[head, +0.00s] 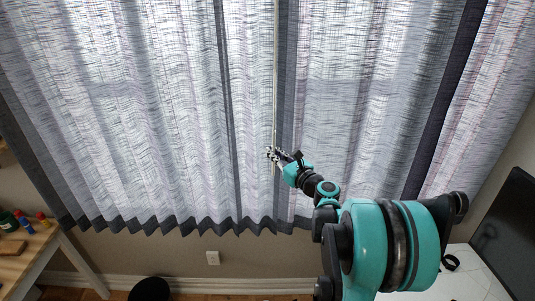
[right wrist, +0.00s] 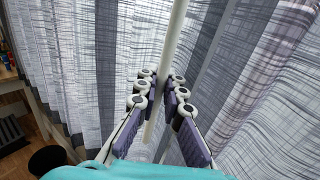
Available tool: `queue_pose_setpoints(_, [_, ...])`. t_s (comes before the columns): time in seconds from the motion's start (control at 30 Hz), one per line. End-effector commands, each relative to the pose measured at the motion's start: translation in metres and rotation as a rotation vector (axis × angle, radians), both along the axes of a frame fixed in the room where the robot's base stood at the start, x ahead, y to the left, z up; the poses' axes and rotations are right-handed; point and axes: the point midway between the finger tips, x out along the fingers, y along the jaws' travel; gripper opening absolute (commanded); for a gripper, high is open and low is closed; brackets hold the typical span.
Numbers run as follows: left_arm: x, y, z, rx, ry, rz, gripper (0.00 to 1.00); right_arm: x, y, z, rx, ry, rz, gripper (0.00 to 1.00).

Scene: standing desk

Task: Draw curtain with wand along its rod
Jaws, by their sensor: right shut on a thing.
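A sheer grey and white curtain (head: 120,110) with dark vertical bands and a dark hem hangs across the whole head view. A thin pale wand (head: 276,60) hangs in front of it, near the middle. My right gripper (head: 272,155) is at the lower part of the wand. In the right wrist view the wand (right wrist: 173,45) runs down between the fingers of the right gripper (right wrist: 160,82), which are shut on it. The wand's lower end shows below the fingers. The curtain (right wrist: 225,60) hangs close behind. The rod is out of view. My left gripper is not in view.
A wooden table (head: 30,245) with small bottles stands at the left. A white desk (head: 460,280) with a dark monitor (head: 510,235) stands at the lower right. A dark round bin (head: 150,289) is on the floor. The space under the hem is clear.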

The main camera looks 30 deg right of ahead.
Motion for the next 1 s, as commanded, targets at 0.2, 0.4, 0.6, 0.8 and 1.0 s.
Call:
queue_pose_setpoints(0.2, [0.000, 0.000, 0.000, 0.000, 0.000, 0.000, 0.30, 0.000, -0.002, 0.001, 0.000, 0.000, -0.006, 0.26])
queue_pose_setpoints(0.4, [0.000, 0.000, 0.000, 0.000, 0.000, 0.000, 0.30, 0.000, -0.002, 0.001, 0.000, 0.000, -0.004, 0.31])
queue_pose_setpoints(0.6, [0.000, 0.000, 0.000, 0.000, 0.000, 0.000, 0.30, 0.000, -0.001, 0.000, 0.000, 0.000, -0.003, 0.31])
queue_pose_setpoints(0.8, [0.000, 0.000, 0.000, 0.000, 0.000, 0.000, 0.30, 0.002, 0.003, 0.000, 0.000, 0.000, -0.001, 0.31])
queue_pose_setpoints(1.0, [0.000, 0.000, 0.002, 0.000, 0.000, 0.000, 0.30, 0.017, 0.027, 0.000, 0.000, 0.001, 0.002, 0.31])
